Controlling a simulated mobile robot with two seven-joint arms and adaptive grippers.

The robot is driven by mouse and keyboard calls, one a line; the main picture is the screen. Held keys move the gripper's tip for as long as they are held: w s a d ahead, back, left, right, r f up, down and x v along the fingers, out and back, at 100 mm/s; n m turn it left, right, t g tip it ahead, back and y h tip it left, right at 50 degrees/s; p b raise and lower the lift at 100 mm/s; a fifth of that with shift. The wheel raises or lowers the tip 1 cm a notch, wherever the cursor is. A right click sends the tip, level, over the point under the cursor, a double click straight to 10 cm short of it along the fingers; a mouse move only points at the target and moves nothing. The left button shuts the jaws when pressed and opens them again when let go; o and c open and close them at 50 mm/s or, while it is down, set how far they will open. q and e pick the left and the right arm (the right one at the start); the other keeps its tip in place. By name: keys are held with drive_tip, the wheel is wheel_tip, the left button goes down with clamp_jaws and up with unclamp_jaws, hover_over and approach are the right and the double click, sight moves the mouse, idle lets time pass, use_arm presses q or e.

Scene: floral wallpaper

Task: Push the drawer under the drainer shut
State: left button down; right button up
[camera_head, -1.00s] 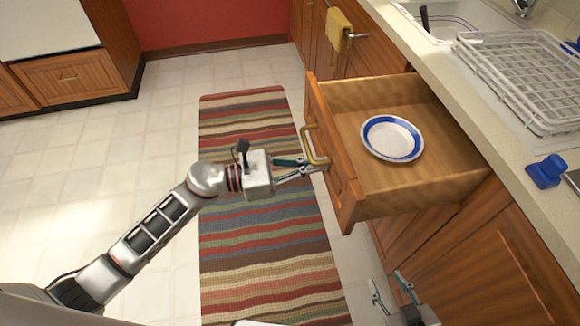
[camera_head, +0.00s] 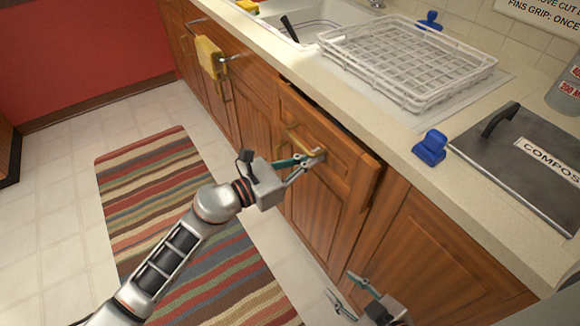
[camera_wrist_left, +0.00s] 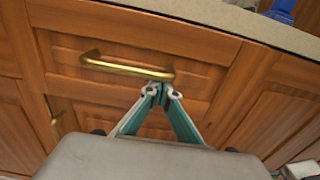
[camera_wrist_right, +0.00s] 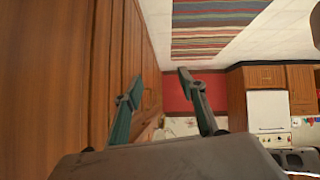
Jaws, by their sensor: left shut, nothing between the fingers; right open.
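The wooden drawer (camera_head: 331,148) under the white wire drainer (camera_head: 408,60) is nearly closed, its front still standing slightly out from the cabinet at the right end. Its brass handle (camera_head: 305,142) also shows in the left wrist view (camera_wrist_left: 125,66). My left gripper (camera_head: 318,157) is shut and empty, its tips at the drawer front by the right end of the handle; contact is hard to tell. My right gripper (camera_head: 350,298) is open and empty, low in front of the cabinet doors right of the drawer. The inside of the drawer is hidden.
The counter holds a blue clip-like object (camera_head: 430,148), a black compost lid (camera_head: 525,150) and a sink (camera_head: 310,22). A yellow towel (camera_head: 208,57) hangs from a cabinet bar at left. A striped rug (camera_head: 165,200) lies on the open floor.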

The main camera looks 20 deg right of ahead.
use_arm(q)
drive_tip(key=x, duration=0.3)
drive_tip(key=shift+d, duration=0.15)
drive_tip(key=shift+w, duration=0.1)
use_arm(e)
drive_tip(key=shift+w+r, duration=0.25)
drive_tip(key=shift+w, duration=0.25)
use_arm(q)
drive_tip(key=shift+r, duration=0.1)
use_arm(e)
drive_tip(key=shift+s, duration=0.15)
use_arm(q)
drive_tip(key=v, duration=0.7)
approach(325, 151)
drive_tip(key=a+f, duration=0.2)
drive_tip(key=a, duration=0.1)
drive_tip(key=shift+w+f, duration=0.2)
drive_tip(key=shift+w, duration=0.15)
use_arm(e)
drive_tip(key=shift+s+a+f, duration=0.1)
drive_tip(key=shift+s+a, duration=0.15)
drive_tip(key=shift+s, duration=0.3)
drive_tip(key=shift+s+a, duration=0.2)
drive_tip(key=shift+s, duration=0.3)
